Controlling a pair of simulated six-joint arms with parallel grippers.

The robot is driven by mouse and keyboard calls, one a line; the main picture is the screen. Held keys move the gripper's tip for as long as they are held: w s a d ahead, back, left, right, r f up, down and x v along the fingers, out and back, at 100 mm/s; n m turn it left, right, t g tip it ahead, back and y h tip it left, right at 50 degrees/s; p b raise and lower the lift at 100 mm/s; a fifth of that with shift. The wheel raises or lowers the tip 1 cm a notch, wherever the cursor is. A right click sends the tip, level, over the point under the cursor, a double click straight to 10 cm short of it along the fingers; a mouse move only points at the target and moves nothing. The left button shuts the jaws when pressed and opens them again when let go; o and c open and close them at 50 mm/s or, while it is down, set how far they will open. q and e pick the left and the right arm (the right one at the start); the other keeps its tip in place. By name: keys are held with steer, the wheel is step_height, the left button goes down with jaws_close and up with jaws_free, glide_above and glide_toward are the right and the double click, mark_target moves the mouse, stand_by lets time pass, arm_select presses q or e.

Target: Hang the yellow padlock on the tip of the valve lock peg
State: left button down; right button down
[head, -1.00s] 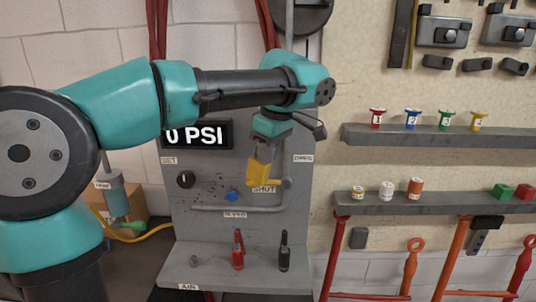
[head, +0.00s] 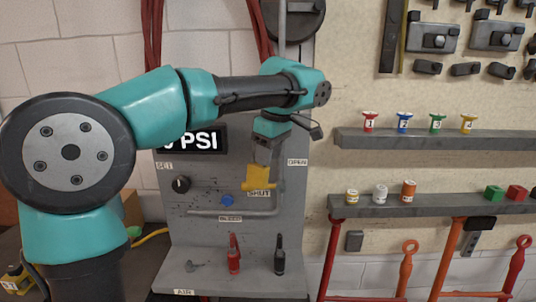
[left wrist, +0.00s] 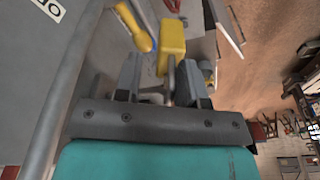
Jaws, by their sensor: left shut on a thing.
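My left gripper (head: 264,154) is shut on the shackle of the yellow padlock (head: 261,173), in front of the grey panel. In the left wrist view the padlock (left wrist: 172,40) sticks out beyond the fingertips, with its grey shackle between the two fingers (left wrist: 166,80). A yellow valve handle (left wrist: 135,25) shows beside the padlock, apart from it in that view. In the head view the handle and padlock overlap, above the SHUT label. I cannot make out the valve lock peg clearly in either view. My right gripper is not in view.
The grey panel (head: 220,240) carries a black knob (head: 181,184), a blue button (head: 227,200) and a pipe. A red (head: 233,256) and a black (head: 280,256) upright piece stand on its lower ledge. Shelves (head: 430,204) with small spools and blocks are at the right.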

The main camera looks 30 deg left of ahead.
arm_select(q)
steer(key=shift+w+a+f, duration=0.1)
steer(key=shift+w+a, duration=0.45)
steer(key=shift+w, duration=0.15)
steer(key=shift+w+a+f, duration=0.1)
steer(key=shift+w+a, duration=0.4)
steer(key=shift+w, duration=0.2)
steer(key=shift+f, duration=0.1)
steer(key=shift+c, duration=2.1)
jaws_free()
steer(key=shift+o, duration=0.8)
steer(key=shift+w+a+f, duration=0.25)
steer(key=shift+a, duration=0.2)
steer(key=shift+o, duration=1.3)
steer(key=shift+s+a+r, duration=0.1)
steer(key=shift+s, duration=0.05)
steer(key=d+r, duration=0.3)
steer(key=r, duration=0.8)
steer(key=shift+s+d+r, duration=0.15)
steer(key=shift+s+r, duration=0.1)
steer(key=shift+r, duration=0.15)
